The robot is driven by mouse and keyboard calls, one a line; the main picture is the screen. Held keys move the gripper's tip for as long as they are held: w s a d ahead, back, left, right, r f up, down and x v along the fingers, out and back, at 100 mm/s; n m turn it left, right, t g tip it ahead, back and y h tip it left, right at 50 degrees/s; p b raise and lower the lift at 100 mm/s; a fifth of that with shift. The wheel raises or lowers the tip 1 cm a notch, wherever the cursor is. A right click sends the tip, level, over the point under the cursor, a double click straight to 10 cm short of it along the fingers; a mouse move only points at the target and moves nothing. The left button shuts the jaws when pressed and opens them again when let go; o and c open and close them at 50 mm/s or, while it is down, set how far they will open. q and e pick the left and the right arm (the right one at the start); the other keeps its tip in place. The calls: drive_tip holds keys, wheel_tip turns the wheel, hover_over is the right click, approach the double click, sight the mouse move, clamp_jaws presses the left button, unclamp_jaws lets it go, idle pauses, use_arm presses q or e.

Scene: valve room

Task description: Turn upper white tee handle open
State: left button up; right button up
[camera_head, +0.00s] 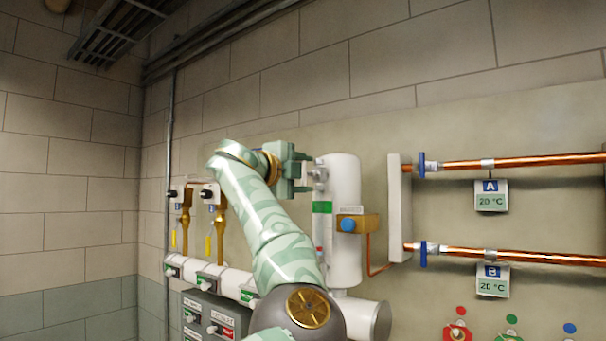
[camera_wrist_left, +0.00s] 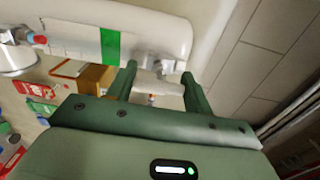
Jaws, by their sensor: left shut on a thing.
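The white cylinder (camera_head: 343,190) with a green band stands upright on the wall panel; it also shows in the wrist view (camera_wrist_left: 160,35). A grey fitting with the upper white tee handle comes off its upper left side. My left gripper (camera_head: 303,172) is at this fitting, left of the cylinder's top. In the wrist view, the two fingers of my left gripper (camera_wrist_left: 159,82) stand on either side of the white tee handle (camera_wrist_left: 155,86) and are shut on it. The fingers hide parts of the handle. My right gripper is not in view.
A brass block with a blue knob (camera_head: 348,225) sits on the cylinder's front. Copper pipes (camera_head: 530,161) with blue handwheels and tags A and B run to the right. White pipework (camera_head: 222,277) and a grey box with switches (camera_head: 213,318) are lower left. Bare brick wall lies above.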

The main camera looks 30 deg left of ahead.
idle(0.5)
use_arm(q)
drive_tip(key=o, duration=1)
drive_tip(key=shift+s+f, duration=0.1)
drive_tip(key=shift+s, duration=0.15)
drive_tip(key=s+b, duration=0.2)
drive_tip(key=s, duration=0.3)
drive_tip(key=s+a+b, duration=0.1)
drive_tip(key=s+b, duration=0.1)
drive_tip(key=s, duration=0.3)
drive_tip(key=s+b, duration=0.3)
drive_tip(key=s, duration=0.2)
drive_tip(key=shift+s+a, duration=0.2)
drive_tip(key=shift+s, duration=0.2)
